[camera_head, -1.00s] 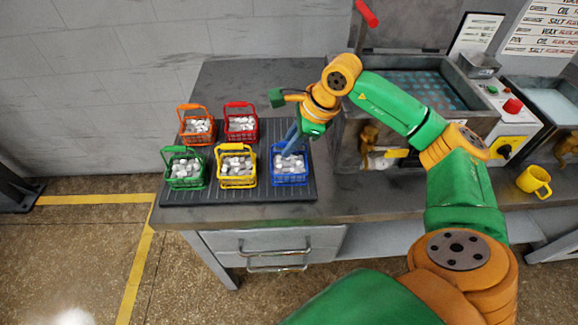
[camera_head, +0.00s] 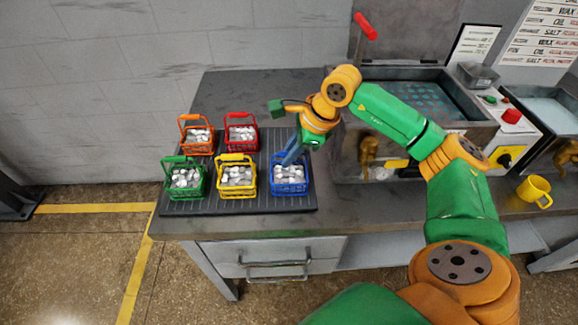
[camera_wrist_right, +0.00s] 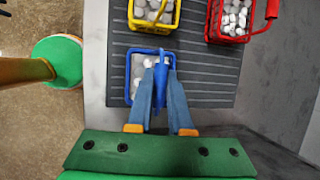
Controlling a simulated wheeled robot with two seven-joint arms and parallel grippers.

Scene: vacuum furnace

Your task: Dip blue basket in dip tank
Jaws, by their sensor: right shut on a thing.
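The blue basket (camera_head: 290,180) holds grey-white pieces and stands at the front right of the ribbed mat in the head view. It also shows in the right wrist view (camera_wrist_right: 132,60). My right gripper (camera_head: 291,157) reaches down to it from above. In the right wrist view its blue fingers (camera_wrist_right: 160,78) are shut on the basket's blue handle. The dip tank, likely the open basin with bluish liquid (camera_head: 420,98), lies behind my right arm to the right. My left gripper is not in view.
Green (camera_head: 184,182), yellow (camera_head: 237,181), orange (camera_head: 196,137) and red (camera_head: 241,135) baskets stand close by on the ribbed mat (camera_head: 200,208). A yellow mug (camera_head: 534,190) stands right. A second basin (camera_head: 550,112) is at far right.

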